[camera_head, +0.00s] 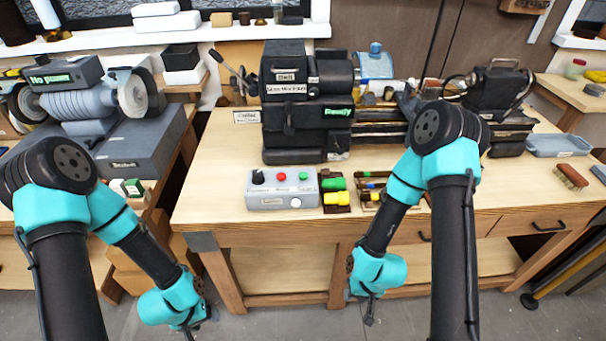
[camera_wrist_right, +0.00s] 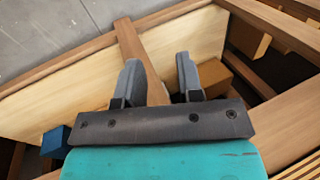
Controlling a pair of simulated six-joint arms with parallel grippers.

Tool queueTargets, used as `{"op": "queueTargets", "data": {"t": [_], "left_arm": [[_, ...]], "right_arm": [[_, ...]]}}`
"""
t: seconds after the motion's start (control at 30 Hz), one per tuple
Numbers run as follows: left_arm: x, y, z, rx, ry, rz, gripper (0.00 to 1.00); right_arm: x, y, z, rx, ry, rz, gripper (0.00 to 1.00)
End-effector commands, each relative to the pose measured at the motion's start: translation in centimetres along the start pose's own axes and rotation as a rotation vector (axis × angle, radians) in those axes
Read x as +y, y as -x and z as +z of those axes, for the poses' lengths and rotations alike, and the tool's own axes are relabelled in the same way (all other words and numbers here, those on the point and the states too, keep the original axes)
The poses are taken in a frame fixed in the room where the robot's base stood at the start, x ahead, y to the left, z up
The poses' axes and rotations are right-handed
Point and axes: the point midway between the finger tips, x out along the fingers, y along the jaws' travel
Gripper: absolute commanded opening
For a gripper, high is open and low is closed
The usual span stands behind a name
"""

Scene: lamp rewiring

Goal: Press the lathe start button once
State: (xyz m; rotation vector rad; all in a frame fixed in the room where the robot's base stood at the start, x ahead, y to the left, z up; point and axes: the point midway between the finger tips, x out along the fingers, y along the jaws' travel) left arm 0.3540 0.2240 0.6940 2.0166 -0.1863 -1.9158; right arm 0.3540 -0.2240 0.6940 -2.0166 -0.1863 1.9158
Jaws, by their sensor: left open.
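The black lathe (camera_head: 300,100) stands on the wooden bench, with a green lit "Ready" display on its front. A grey control box (camera_head: 268,202) sits in front of it on the bench. On its top are a black knob (camera_head: 258,177), a red button (camera_head: 281,176) and a green button (camera_head: 303,176); a pale round knob (camera_head: 296,202) is on its front. My left gripper (camera_head: 188,332) hangs low, left of and below the box, open. My right gripper (camera_head: 370,312) hangs below the bench's front edge; the right wrist view shows its two fingers (camera_wrist_right: 158,82) apart and empty.
Green and yellow blocks (camera_head: 336,198) and several coloured-handled tools (camera_head: 372,184) lie right of the box. A grinder (camera_head: 90,98) with a "No power" display stands at left. The bench left of the box is clear.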

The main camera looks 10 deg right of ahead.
Motion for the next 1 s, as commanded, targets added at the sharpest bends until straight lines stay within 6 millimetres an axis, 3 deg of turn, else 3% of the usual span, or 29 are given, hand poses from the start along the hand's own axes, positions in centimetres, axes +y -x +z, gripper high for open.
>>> {"op": "queueTargets", "data": {"t": [0.33, 1.0], "left_arm": [[0.0, 0.0, 0.0, 0.0, 0.0, 0.0, 0.6], [0.0, 0.0, 0.0, 0.0, 0.0, 0.0, 0.6]], "right_arm": [[0.0, 0.0, 0.0, 0.0, 0.0, 0.0, 0.0], [0.0, 0.0, 0.0, 0.0, 0.0, 0.0, 0.0]]}}
